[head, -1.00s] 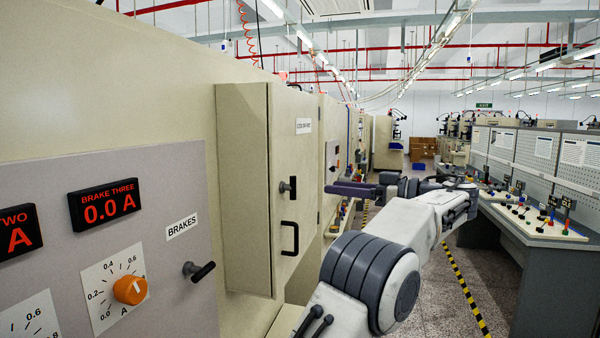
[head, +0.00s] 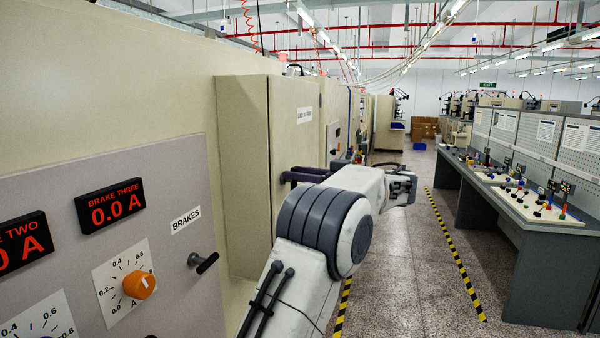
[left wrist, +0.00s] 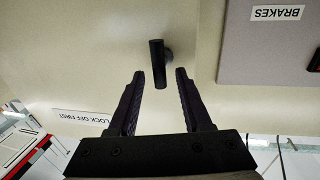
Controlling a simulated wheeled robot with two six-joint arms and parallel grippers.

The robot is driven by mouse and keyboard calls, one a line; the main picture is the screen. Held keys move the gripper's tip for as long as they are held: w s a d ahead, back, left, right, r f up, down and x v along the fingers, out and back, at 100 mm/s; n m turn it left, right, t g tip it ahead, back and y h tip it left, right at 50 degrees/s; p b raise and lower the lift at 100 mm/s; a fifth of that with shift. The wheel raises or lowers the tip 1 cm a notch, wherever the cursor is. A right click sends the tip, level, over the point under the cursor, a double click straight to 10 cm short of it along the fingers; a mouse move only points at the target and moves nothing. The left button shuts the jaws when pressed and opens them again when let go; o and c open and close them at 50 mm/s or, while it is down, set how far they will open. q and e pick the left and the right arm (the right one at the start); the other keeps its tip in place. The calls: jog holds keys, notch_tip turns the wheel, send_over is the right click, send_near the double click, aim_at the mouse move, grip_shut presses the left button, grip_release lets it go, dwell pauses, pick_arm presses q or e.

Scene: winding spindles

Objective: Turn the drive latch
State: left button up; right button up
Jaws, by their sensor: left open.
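A tall beige cabinet door (head: 297,135) with a "LOCK OFF FIRST" sign (left wrist: 82,119) stands ahead. A short black latch lever (left wrist: 158,60) on its pivot sticks out of the door face in the left wrist view, which is upside down. My left gripper (head: 285,175) is open and empty at the door. Its two dark fingers point at the door, one on each side of the lever's free end in the wrist view; I cannot tell whether they touch it. My right gripper is not in view.
Left of the cabinet is a grey panel (head: 150,200) with a BRAKES label (head: 185,220), an orange dial (head: 139,285) and another black handle (head: 203,262). A control desk (head: 525,200) stands at the right. The aisle floor (head: 400,270) between is free.

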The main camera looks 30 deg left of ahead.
pick_arm(q)
grip_shut()
jog(key=shift+w+m, duration=0.1)
jog(key=shift+m, duration=0.2)
jog(key=shift+w+a+f+m+g+h+p, duration=0.1)
jog(key=shift+w+f+m+g+h+p, duration=0.25)
jog(key=shift+m+p, duration=1.85)
jog(key=shift+w+a+f+m+g+h+p, duration=0.1)
jog(key=shift+w+m+g+h+p, duration=0.3)
jog(key=shift+m+p, duration=1.85)
jog(key=shift+w+a+f+m+g+h+p, duration=0.15)
jog(key=shift+m+g+h+p, duration=0.8)
jog(key=shift+m, duration=2.1)
jog(key=shift+d+f+y+p, duration=0.1)
jog(key=shift+d+y+p, duration=0.05)
jog(key=shift+y+p, duration=0.2)
